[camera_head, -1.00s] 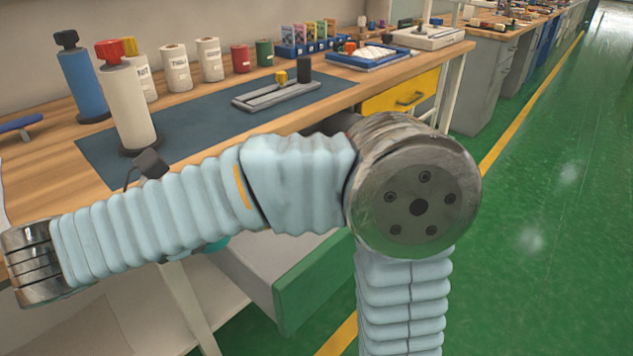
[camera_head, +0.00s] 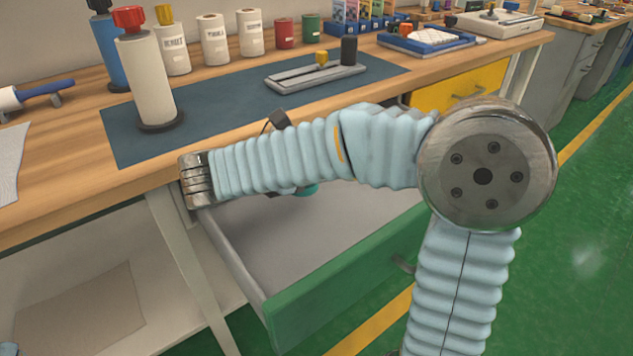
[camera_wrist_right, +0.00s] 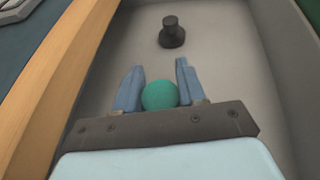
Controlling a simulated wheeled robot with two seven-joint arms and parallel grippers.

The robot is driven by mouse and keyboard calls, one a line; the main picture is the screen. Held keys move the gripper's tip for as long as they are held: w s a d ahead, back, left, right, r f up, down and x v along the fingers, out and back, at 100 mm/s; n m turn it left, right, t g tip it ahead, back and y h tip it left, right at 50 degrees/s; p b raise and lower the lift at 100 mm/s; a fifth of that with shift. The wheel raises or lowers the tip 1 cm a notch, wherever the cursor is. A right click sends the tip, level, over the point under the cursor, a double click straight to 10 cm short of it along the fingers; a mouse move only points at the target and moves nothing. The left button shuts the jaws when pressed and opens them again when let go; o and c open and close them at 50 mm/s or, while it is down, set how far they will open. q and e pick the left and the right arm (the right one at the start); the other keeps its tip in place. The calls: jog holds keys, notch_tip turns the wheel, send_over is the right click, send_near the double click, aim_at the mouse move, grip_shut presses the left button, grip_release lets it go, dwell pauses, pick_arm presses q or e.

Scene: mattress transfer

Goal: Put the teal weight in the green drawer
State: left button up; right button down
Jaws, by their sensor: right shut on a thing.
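The teal weight (camera_wrist_right: 160,96) sits between the two blue fingers of my right gripper (camera_wrist_right: 155,90), which is shut on it. In the head view only a small teal patch of it (camera_head: 306,190) shows below my right arm, over the open green drawer. The arm hides most of the right gripper there. The green drawer (camera_head: 345,285) is pulled out under the bench, with a green front and a grey inside. In the right wrist view the weight is over the drawer's inside; its height above the floor is hard to tell. My left gripper is not in view.
A dark knobbed object (camera_wrist_right: 172,35) stands on the drawer floor ahead of the fingers. The wooden bench edge (camera_wrist_right: 60,80) runs along the left of the drawer. A yellow drawer (camera_head: 460,88) is farther right. Bottles and rolls stand on the bench.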

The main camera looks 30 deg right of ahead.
jog(key=shift+w+d+f, duration=0.35)
jog(key=shift+d+f, duration=0.2)
jog(key=shift+f, duration=0.15)
jog(key=f, duration=0.1)
jog(key=d+f, duration=0.1)
jog(key=f, duration=0.3)
jog(key=shift+w+d, duration=0.15)
jog(key=shift+w, duration=0.25)
jog(key=c, duration=0.7)
grip_release()
jog(key=shift+b, duration=0.3)
jog(key=shift+o, duration=0.2)
jog(key=v, duration=0.7)
jog(key=shift+s+a, duration=0.1)
jog(key=shift+a, duration=0.15)
